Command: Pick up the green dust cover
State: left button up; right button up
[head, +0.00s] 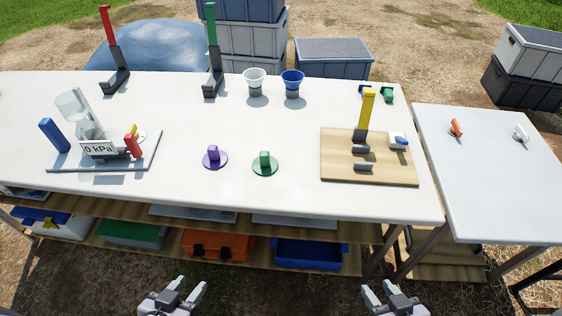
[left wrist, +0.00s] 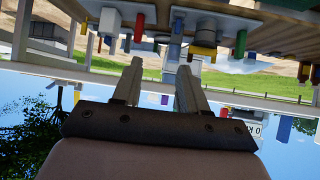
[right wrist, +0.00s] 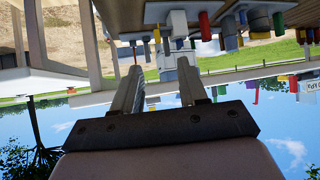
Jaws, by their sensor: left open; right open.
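The green dust cover (head: 265,164), a flat round disc with a block-shaped grip on top, lies on the white table (head: 230,120) near its front middle. A similar purple cover (head: 215,157) lies just to its left. My left gripper (head: 186,291) is open and empty, in front of the table and below its edge. My right gripper (head: 383,293) is also open and empty in front of the table, to the right of the green cover. Both wrist views show the open fingers of the left gripper (left wrist: 158,85) and right gripper (right wrist: 160,85) with nothing between them.
A gauge board (head: 60,166) reading 0 kPa stands at left. A wooden board (head: 340,172) with a yellow-handled post is at right. Two cups (head: 292,80) and tall red and green handles stand at the back. A side table (head: 490,190) adjoins at right. Bins sit on the lower shelf.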

aim_at(265, 165)
jog(key=l, duration=0.8)
jog(key=i+l, duration=0.4)
jog(key=i, duration=0.05)
